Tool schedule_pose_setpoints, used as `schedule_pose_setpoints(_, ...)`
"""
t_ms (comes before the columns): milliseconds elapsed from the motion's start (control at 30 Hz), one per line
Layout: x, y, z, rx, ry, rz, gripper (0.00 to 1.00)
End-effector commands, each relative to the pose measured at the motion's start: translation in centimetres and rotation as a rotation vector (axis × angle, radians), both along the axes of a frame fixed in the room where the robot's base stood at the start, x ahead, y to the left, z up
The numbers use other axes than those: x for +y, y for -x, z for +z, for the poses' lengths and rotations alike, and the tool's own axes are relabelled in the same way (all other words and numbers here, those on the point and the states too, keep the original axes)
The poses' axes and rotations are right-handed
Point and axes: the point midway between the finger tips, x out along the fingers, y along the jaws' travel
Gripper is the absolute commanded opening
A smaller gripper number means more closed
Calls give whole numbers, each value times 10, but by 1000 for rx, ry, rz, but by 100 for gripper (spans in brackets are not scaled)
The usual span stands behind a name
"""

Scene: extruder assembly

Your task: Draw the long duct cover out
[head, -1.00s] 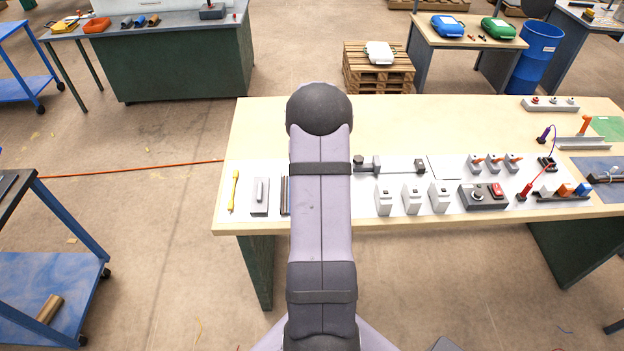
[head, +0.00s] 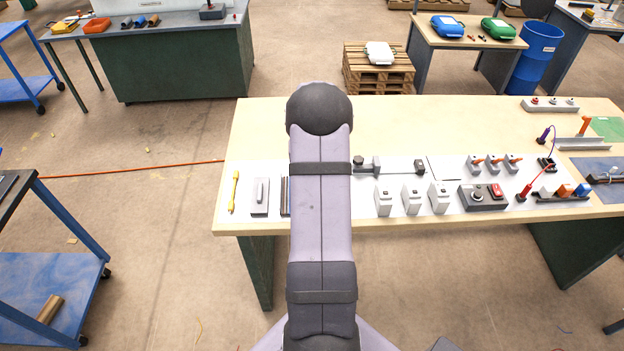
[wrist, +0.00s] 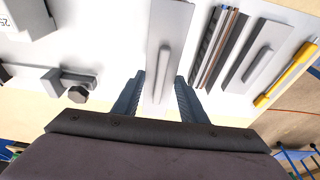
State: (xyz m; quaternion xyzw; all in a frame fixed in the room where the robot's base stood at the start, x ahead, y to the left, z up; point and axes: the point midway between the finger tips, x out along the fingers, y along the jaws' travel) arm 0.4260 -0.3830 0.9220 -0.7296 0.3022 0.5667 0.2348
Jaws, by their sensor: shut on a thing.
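My gripper (wrist: 160,82) is shut on a long light-grey cover (wrist: 175,12) in the wrist view. The cover is a flat strip with a raised rib along its middle, and one finger is on each side of it. Its near end runs down between the fingers towards the gripper body, and its far end reaches the top edge of the picture. I cannot tell whether it touches the table or is raised. In the head view my arm hides the gripper and this cover.
Right of the cover in the wrist view are dark slotted strips (wrist: 213,60), a shorter grey ribbed plate (wrist: 262,55) and a yellow tool (wrist: 288,75). A grey bracket with a dark knob (wrist: 75,88) is at left. White blocks (head: 411,199) and a switch box (head: 483,196) stand farther right.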

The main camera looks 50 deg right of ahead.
Motion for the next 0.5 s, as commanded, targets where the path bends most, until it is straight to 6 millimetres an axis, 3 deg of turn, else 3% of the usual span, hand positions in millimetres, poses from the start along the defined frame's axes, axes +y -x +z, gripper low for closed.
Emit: schedule_pose_setpoints(500,0,0,28,-1,1,0,15)
